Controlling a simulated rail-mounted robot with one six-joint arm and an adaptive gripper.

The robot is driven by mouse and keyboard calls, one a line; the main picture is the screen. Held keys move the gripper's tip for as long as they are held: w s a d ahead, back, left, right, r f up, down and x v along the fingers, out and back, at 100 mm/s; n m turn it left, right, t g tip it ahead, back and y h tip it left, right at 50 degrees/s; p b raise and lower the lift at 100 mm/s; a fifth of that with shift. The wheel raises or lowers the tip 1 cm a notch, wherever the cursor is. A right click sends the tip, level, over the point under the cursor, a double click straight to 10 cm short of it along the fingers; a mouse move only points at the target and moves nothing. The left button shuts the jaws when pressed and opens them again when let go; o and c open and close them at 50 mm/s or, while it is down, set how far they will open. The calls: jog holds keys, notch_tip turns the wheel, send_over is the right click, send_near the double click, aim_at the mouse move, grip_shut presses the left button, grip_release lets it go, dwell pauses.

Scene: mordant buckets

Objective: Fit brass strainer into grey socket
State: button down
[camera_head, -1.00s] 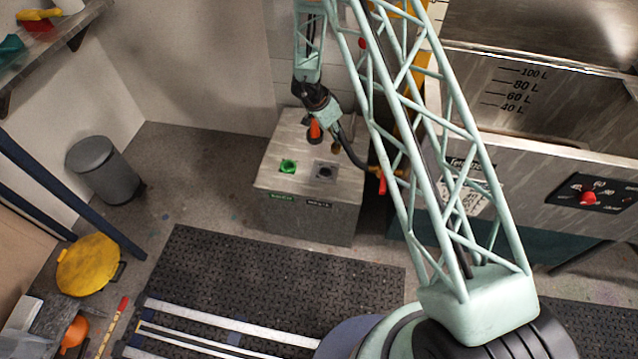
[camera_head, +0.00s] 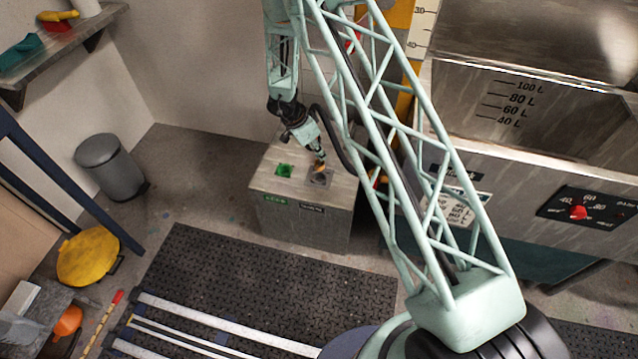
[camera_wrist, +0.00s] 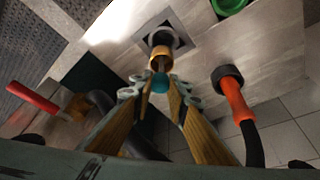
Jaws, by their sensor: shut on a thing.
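The brass strainer (camera_wrist: 161,58) is a short brass cylinder with a teal part at its near end. My gripper (camera_wrist: 157,90) is shut on it, with a fingertip on each side of the teal part. The grey socket (camera_wrist: 178,24) is a dark round opening in a square plate, right at the strainer's far end in the wrist view. I cannot tell whether the strainer touches or has entered it. In the head view my gripper (camera_head: 319,157) points down at the grey socket (camera_head: 320,180), and the strainer is a small brass spot at its tip.
A green socket (camera_head: 285,170) sits left of the grey one on the same metal box (camera_head: 300,215). An orange-and-black handle (camera_wrist: 236,103) on a cable and a red-handled brass valve (camera_wrist: 33,98) flank my gripper in the wrist view. A steel tank (camera_head: 520,115) stands right.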

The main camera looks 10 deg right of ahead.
aim_at(319, 169)
jog(key=shift+f, duration=0.1)
jog(key=shift+f+b, duration=1.05)
jog(key=shift+f, duration=1.95)
jog(key=shift+f+b, duration=0.7)
jog(key=shift+f, duration=1.2)
jog(key=shift+f, duration=0.15)
jog(key=c, duration=2.5)
grip_release()
jog(key=shift+c, duration=0.2)
